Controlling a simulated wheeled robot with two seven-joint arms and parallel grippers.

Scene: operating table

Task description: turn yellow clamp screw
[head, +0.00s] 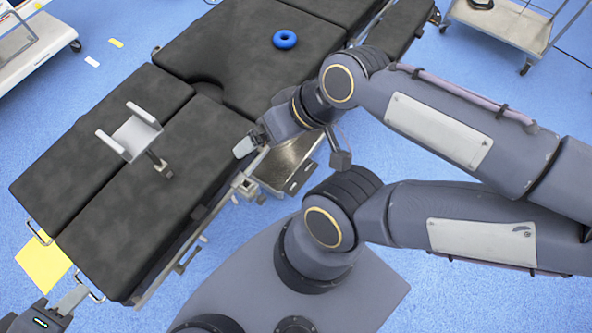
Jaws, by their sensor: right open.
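I cannot make out a yellow clamp screw. A metal clamp-like fitting (243,184) sits on the side rail of the black operating table (190,135). My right gripper (246,146) is at the table's near edge, just above that fitting. It is open, with nothing seen between its fingers, and its wrist hides part of the edge behind it. My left gripper (70,300) shows only partly in the bottom left corner, beside the table's lower end. How far its fingers are apart cannot be seen.
A grey U-shaped support (130,132) stands on a post on the table. A blue ring (285,39) lies on the far pad. A yellow sheet (43,264) lies on the blue floor. A metal trolley (500,25) stands at the top right.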

